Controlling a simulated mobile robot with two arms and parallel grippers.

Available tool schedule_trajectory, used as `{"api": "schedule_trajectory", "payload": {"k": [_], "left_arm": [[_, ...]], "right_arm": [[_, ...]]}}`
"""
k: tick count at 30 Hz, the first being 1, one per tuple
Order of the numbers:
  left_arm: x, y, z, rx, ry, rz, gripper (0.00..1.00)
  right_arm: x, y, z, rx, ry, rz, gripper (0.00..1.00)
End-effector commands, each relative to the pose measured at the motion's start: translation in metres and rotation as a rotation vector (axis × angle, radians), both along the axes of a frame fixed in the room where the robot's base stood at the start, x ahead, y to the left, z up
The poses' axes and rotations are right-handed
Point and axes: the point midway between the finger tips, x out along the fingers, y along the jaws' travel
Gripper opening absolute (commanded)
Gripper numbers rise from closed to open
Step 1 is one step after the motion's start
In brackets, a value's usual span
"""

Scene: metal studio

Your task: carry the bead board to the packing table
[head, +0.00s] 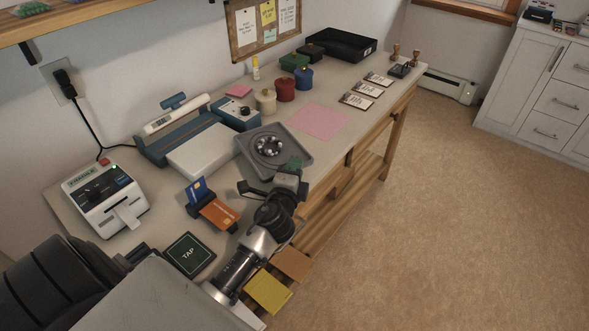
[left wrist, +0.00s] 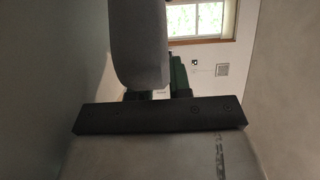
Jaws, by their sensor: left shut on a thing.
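The bead board (head: 302,148) is a grey square tray with a raised rim and a ring of dark and pale beads in its middle. It is over the near part of the long workbench (head: 345,95), and I cannot tell whether it touches the top. My left gripper (head: 286,174) is at its near right corner, shut on its edge beside a small green piece (head: 293,164). The left wrist view shows a grey rounded part and a dark green piece (left wrist: 178,76) close by; the grip itself is mostly hidden. My right gripper is in neither view. I cannot tell which surface is the packing table.
A white flat device (head: 205,148), a card stand (head: 215,213), a TAP pad (head: 189,255) and a label printer (head: 105,198) crowd the left. Lidded pots (head: 285,89) and pink paper (head: 318,121) lie beyond the board. Open floor (head: 460,220) is right, with white drawers (head: 545,90) behind.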

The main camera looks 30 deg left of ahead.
Motion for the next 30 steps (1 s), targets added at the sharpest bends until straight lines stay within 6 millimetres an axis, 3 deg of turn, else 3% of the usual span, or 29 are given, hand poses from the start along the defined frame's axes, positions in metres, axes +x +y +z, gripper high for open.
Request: {"api": "schedule_trajectory", "payload": {"k": [3,4,9,17,23,24,30], "left_arm": [[0.000,0.000,-0.001,0.001,-0.001,0.000,0.00],[0.000,0.000,-0.001,0.000,0.000,0.000,0.20],[0.000,0.000,-0.001,0.000,0.000,0.000,0.44],[0.000,0.000,0.000,0.000,0.000,0.000,0.44],[-0.002,-0.001,0.017,0.000,0.000,-0.001,0.44],[-0.011,-0.004,0.009,-0.002,0.003,-0.001,0.44],[-0.056,-0.019,0.008,-0.003,0.002,0.001,0.44]], "right_arm": [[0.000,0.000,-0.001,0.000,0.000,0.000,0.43],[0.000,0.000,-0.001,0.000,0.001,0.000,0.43],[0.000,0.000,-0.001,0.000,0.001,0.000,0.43],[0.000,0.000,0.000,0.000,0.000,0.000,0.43],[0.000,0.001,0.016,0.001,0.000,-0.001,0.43],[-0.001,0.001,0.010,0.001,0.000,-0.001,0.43],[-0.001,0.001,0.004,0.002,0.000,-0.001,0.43]]}}
